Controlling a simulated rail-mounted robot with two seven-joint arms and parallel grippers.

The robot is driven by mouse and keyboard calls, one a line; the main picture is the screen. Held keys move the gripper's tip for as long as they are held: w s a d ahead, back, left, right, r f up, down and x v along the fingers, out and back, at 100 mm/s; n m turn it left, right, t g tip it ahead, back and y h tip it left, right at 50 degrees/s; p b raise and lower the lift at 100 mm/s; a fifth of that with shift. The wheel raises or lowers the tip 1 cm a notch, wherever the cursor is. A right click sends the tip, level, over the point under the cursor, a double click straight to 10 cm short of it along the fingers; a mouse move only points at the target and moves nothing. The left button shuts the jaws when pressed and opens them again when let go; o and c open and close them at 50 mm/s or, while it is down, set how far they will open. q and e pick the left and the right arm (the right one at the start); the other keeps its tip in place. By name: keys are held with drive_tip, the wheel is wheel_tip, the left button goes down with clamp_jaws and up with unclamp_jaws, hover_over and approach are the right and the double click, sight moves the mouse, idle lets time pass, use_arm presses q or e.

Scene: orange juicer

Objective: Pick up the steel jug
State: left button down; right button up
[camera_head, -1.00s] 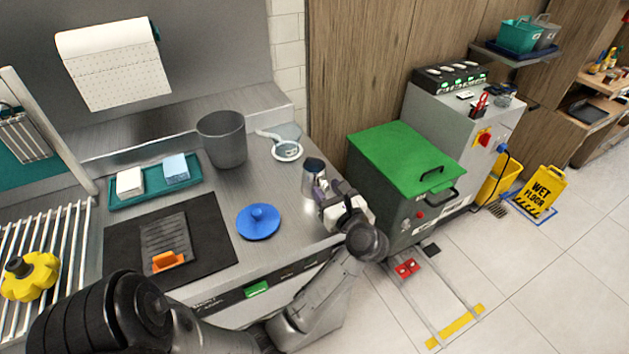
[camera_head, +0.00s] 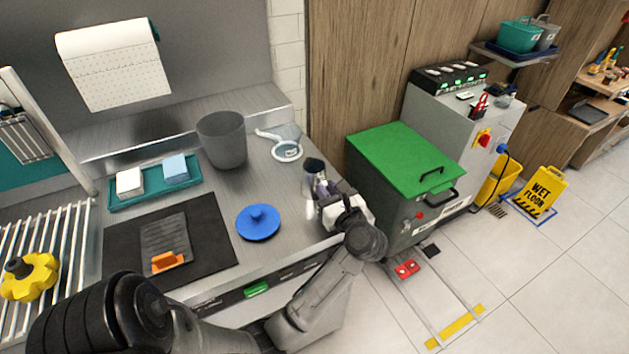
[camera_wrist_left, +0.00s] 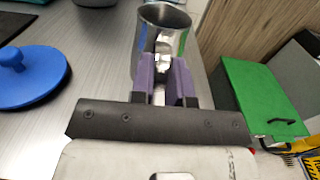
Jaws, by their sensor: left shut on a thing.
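The steel jug (camera_head: 309,179) stands at the right end of the steel counter, partly hidden behind my gripper. In the left wrist view the shiny jug (camera_wrist_left: 161,30) is upright with its open mouth facing up. My left gripper (camera_head: 319,192) is at the jug's near side. In the left wrist view its purple finger pads (camera_wrist_left: 162,80) are closed on the jug's handle, below the rim. I cannot tell whether the jug's base touches the counter. My right gripper is not in view.
A blue lid (camera_head: 258,223) lies left of the jug. A grey bin (camera_head: 222,140) and a strainer (camera_head: 286,151) stand behind it. A green-lidded grey container (camera_head: 405,160) is close on the right, beyond the counter's edge.

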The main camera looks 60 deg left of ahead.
use_arm(q)
drive_tip(key=shift+r, duration=0.1)
idle(0.3)
drive_tip(key=shift+r+p, duration=0.6)
drive_tip(key=shift+r, duration=1.15)
drive_tip(key=w+d+r+p, duration=0.1)
drive_tip(key=w+d+r, duration=0.2)
drive_tip(key=d+r, duration=0.4)
drive_tip(key=d, duration=0.4)
drive_tip(key=shift+w, duration=0.15)
drive_tip(key=shift+r, duration=0.1)
drive_tip(key=shift+d, duration=0.1)
